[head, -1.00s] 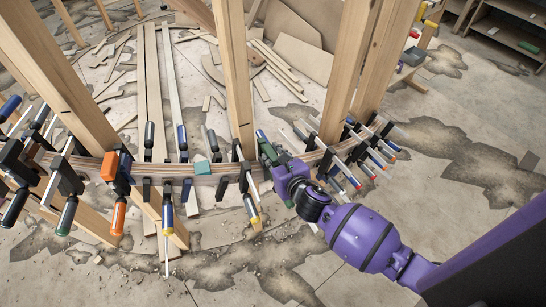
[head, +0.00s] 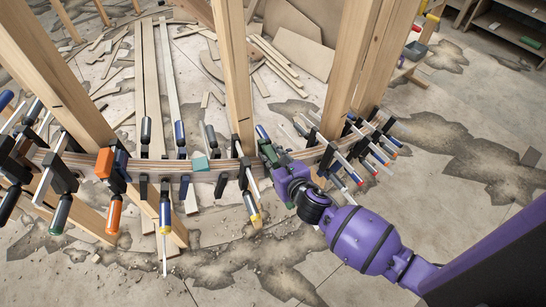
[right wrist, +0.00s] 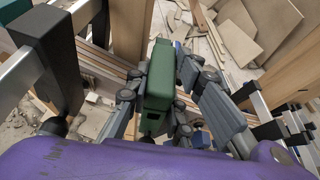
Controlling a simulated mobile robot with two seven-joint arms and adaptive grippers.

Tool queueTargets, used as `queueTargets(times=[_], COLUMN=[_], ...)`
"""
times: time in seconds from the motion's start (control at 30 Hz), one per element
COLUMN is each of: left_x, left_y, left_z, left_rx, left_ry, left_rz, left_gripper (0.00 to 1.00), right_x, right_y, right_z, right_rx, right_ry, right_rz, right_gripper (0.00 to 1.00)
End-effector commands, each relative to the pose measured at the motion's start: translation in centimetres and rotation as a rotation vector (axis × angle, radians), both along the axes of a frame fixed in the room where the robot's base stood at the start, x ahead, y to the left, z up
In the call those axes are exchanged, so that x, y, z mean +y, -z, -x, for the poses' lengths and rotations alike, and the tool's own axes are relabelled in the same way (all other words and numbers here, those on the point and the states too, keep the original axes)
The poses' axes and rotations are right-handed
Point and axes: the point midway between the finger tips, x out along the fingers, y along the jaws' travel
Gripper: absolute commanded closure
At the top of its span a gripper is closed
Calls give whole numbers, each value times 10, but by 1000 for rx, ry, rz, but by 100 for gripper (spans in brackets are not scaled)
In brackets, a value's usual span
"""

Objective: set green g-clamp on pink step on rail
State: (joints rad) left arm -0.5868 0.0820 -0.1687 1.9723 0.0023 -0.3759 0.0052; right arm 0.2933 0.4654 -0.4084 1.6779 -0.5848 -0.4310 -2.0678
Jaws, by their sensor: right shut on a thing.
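My right gripper (head: 277,160) is at the curved laminated rail (head: 222,165), just right of the middle upright post. It is shut on the green g-clamp (right wrist: 160,78), whose green body sits between the grey fingers in the right wrist view. In the head view only a small green part (head: 266,147) of this clamp shows; the gripper hides the rest. I cannot tell whether the clamp touches the rail. I cannot make out a pink step; it may be behind the gripper. My left gripper is not in view.
Several bar clamps crowd the rail's left end and right end (head: 372,145). A teal block (head: 201,163) and an orange block (head: 105,162) sit on the rail. Wooden posts (head: 237,75) rise behind it. Loose boards lie on the floor beyond.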

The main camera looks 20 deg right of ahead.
Motion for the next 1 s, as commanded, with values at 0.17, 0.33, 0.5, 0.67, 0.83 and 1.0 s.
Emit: queueTargets(times=[0.17,0.33,0.5,0.67,0.83,1.0], left_x=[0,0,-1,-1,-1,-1], left_y=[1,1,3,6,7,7], left_z=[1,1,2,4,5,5], left_rx=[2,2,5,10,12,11], left_ry=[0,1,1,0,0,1], left_rz=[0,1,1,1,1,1], left_gripper=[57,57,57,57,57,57], right_x=[0,0,0,0,0,0], right_y=[-1,-2,2,8,10,9], right_z=[-1,-2,-1,-1,-1,-2], right_rx=[-5,-6,-4,-3,-5,-5], right_ry=[-1,-1,-2,-1,-1,-1], right_rz=[0,0,1,0,0,0], right_gripper=[100,100,100,100,100,100])
